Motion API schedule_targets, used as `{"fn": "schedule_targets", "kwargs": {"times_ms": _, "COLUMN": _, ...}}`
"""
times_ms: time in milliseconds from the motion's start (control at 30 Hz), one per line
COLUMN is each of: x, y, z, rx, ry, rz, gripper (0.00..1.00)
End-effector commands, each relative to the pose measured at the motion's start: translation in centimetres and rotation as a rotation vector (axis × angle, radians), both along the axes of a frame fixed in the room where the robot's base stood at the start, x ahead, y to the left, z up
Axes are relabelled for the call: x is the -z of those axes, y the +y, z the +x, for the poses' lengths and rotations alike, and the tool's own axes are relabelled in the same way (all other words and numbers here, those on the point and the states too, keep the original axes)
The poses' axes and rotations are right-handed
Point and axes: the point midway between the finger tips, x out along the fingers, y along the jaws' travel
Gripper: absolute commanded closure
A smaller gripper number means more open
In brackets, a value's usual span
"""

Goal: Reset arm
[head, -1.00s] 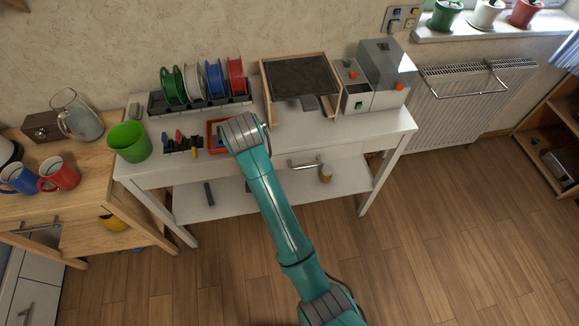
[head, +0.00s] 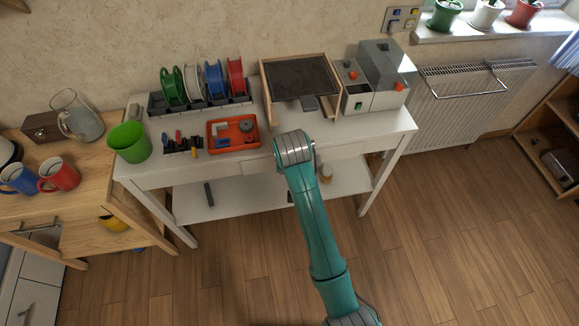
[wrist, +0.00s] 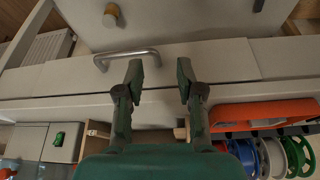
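My gripper (wrist: 160,74) shows in the wrist view with its two fingers apart and nothing between them. It hangs in front of the white workbench's front edge, near a metal drawer handle (wrist: 126,55). In the head view my teal arm reaches up to the front of the white workbench (head: 350,130), and its wrist joint hides the gripper. An orange tray (head: 233,133) with small parts sits on the workbench, left of my arm.
Spools (head: 173,86) stand in a rack at the back of the workbench. A dark-topped wooden frame (head: 300,75) and a grey machine (head: 385,75) are to the right. A green cup (head: 129,142) is at the left end. The floor in front is clear.

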Motion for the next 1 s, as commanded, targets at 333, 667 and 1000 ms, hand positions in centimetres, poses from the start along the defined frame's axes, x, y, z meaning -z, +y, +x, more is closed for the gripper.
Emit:
{"fn": "schedule_targets", "kwargs": {"times_ms": 333, "x": 0.0, "y": 0.0, "z": 0.0, "rx": 0.000, "ry": 0.000, "rz": 0.000, "gripper": 0.63}}
{"fn": "schedule_targets", "kwargs": {"times_ms": 667, "x": 3.2, "y": -2.0, "z": -2.0, "rx": -0.001, "ry": -0.040, "rz": 0.010, "gripper": 0.63}}
{"fn": "schedule_targets", "kwargs": {"times_ms": 1000, "x": 9.7, "y": -7.8, "z": -9.5, "rx": -0.002, "ry": -0.198, "rz": 0.051, "gripper": 0.63}}
